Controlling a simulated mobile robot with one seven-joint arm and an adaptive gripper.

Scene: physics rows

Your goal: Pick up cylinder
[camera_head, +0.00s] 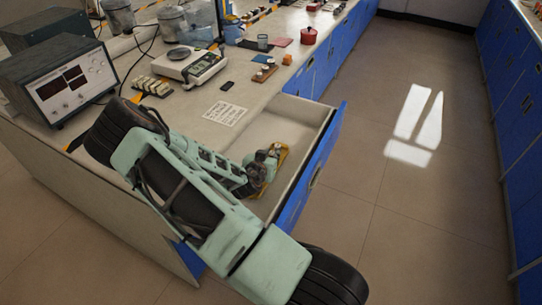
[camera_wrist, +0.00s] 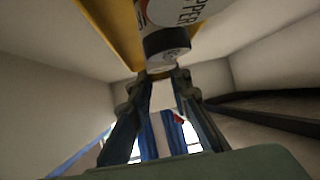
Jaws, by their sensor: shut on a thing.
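In the wrist view, a white cylinder (camera_wrist: 180,12) with dark lettering and a black end cap (camera_wrist: 167,44) is at the top centre. The two fingers of my gripper (camera_wrist: 160,75) close together at its black end, shut on the cylinder. In the head view, my gripper (camera_head: 264,162) is down inside the open drawer (camera_head: 302,108). The cylinder cannot be clearly made out there, as my gripper and arm cover that spot. A yellow-orange flat thing (camera_head: 283,160) lies beside my gripper in the drawer, and it also shows beside the cylinder in the wrist view (camera_wrist: 108,25).
The drawer's walls surround my gripper, with bare floor toward its far end. On the worktop (camera_head: 180,112) stand a grey instrument (camera_head: 70,85), a scale (camera_head: 190,65), a paper sheet (camera_head: 225,113) and a red pot (camera_head: 309,36). The aisle at right is clear.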

